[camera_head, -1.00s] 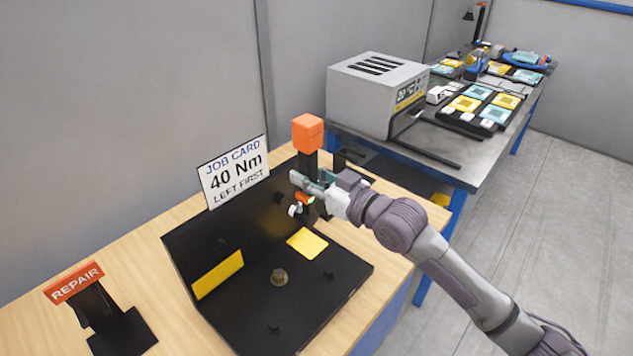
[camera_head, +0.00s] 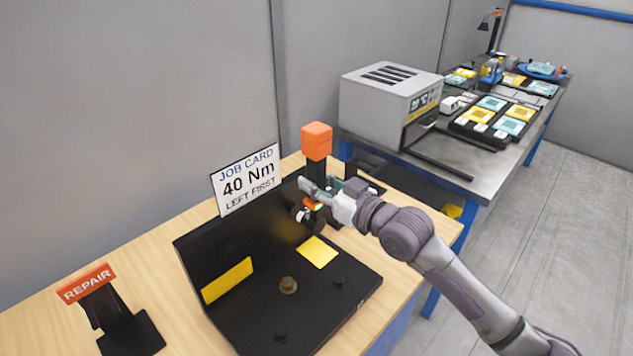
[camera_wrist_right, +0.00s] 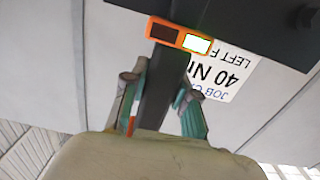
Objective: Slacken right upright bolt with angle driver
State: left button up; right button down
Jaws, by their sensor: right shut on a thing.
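My right gripper (camera_head: 320,190) is at the right part of the black upright panel (camera_head: 215,250). It is shut on the angle driver (camera_head: 313,204). In the right wrist view the driver's dark shaft (camera_wrist_right: 156,85) runs between the green-padded fingers, with an orange block and lit display (camera_wrist_right: 180,36) near its far end. The driver's tip is close to the panel; I cannot tell whether it touches a bolt. The right upright bolt is not clearly seen, hidden around the driver and gripper. In the wrist view a dark round knob (camera_wrist_right: 305,15) shows on the panel. My left gripper is not in view.
A job card (camera_head: 247,180) reading "40 Nm, left first" stands above the panel. The black base (camera_head: 250,320) carries a brass-coloured bolt (camera_head: 288,285) and a yellow plate (camera_head: 318,252). An orange-topped post (camera_head: 317,142) stands behind the gripper. A REPAIR stand (camera_head: 95,295) is at left.

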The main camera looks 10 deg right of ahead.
jog(key=shift+w+a+r, duration=0.1)
jog(key=shift+w+r, duration=0.1)
jog(key=shift+r, duration=0.1)
jog(key=shift+w+a, duration=0.2)
jog(key=shift+w, duration=0.1)
jog(key=shift+w+a, duration=0.2)
jog(key=shift+w, duration=0.1)
dwell(0.4)
jog(key=shift+x, duration=0.85)
dwell(1.6)
jog(key=shift+r+p, duration=0.15)
jog(key=shift+p, duration=0.15)
dwell(1.0)
jog(key=shift+s+r+p, duration=0.1)
jog(key=shift+p, duration=0.3)
dwell(1.5)
jog(key=shift+s+d, duration=0.1)
jog(key=shift+d, duration=0.05)
